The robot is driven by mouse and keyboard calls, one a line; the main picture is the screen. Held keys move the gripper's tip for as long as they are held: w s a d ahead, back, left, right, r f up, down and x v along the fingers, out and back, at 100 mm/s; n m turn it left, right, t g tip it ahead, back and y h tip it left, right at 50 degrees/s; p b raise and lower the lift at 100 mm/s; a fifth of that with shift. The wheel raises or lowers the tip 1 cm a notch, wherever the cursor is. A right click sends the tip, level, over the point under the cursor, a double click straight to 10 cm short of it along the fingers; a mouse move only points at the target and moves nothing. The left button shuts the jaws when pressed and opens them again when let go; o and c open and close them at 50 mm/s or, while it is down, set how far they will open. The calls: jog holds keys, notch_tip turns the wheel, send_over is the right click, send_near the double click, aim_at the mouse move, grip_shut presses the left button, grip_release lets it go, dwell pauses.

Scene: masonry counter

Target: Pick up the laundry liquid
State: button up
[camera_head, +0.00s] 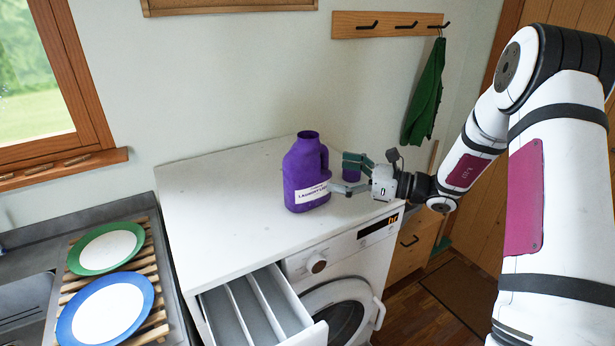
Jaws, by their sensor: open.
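The laundry liquid (303,173) is a purple bottle with a handle on its right side and a white label at the front. It stands upright on the white top of the washing machine (217,217). My gripper (342,176) is open at the right of the bottle, with its fingers pointing left towards the bottle's handle side. I cannot tell whether the fingers touch the bottle.
The washing machine's detergent drawer (262,312) is pulled open at the front. A green-rimmed plate (105,249) and a blue-rimmed plate (105,310) lie on a wooden rack at the left. A green cloth (425,92) hangs from a hook rail. The machine top left of the bottle is clear.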

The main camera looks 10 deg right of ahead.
aim_at(320, 170)
jog(key=shift+f+p+x, duration=0.15)
jog(key=shift+p+x, duration=0.2)
jog(key=shift+x, duration=1.05)
jog(key=shift+f+p+x, duration=0.1)
jog(key=shift+p+x, duration=0.25)
jog(key=shift+x, duration=1.05)
jog(key=shift+f, duration=0.15)
grip_shut()
